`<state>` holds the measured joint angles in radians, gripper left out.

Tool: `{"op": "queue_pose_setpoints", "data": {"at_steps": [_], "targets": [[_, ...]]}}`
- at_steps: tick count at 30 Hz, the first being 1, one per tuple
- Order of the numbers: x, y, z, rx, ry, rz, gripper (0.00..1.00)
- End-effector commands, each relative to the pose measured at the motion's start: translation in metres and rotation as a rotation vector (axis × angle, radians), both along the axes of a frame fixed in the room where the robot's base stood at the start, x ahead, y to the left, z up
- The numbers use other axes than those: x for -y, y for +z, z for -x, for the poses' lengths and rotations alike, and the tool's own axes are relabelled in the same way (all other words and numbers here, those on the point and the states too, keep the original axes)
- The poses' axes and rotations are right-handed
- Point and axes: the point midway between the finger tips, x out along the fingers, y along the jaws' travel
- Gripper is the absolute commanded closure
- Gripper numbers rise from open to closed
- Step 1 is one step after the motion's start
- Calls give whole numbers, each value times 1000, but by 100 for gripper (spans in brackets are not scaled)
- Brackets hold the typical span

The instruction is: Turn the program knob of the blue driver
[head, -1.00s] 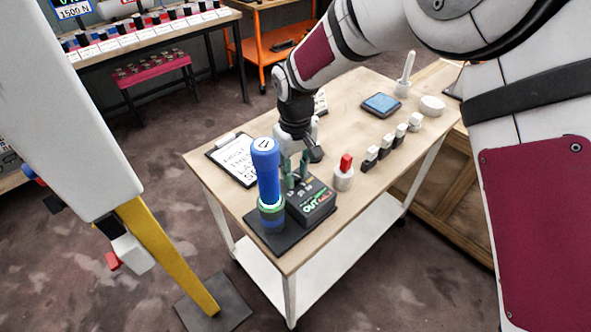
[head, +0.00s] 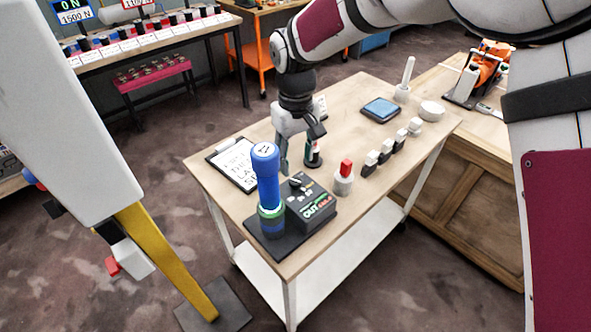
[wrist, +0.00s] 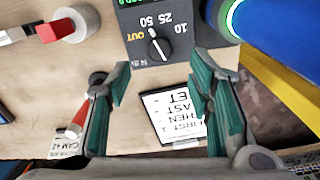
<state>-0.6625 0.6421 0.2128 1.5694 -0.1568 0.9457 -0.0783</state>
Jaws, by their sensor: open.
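The blue driver (head: 267,180) stands upright on a black base, with a green-lit ring low on its body. It also shows at the top right of the wrist view (wrist: 280,35). Its dark control box (head: 313,208) sits beside it. The black program knob (head: 296,182) is on the box top. In the wrist view the knob (wrist: 160,48) has a white mark and labels OUT, 25, 50 and 10 around it. My gripper (head: 298,166) is open and empty, behind the box and apart from the knob. Its green-padded fingertips (wrist: 160,85) are below the knob in the wrist view.
A white holder with a red top (head: 344,177) stands right of the box. A clipboard (head: 236,165) lies left of my gripper. A small dark-and-red item (head: 313,155) stands close to my fingers. Several black-and-white blocks (head: 386,151) stand in a row at the right.

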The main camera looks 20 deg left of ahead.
Motion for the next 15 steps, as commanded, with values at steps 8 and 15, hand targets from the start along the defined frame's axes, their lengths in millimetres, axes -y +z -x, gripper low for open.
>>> {"op": "queue_pose_setpoints", "data": {"at_steps": [8, 15], "targets": [[0, 45, 0, 0, -2, -1, 53], [0, 56, 0, -1, -1, -1, 53]]}}
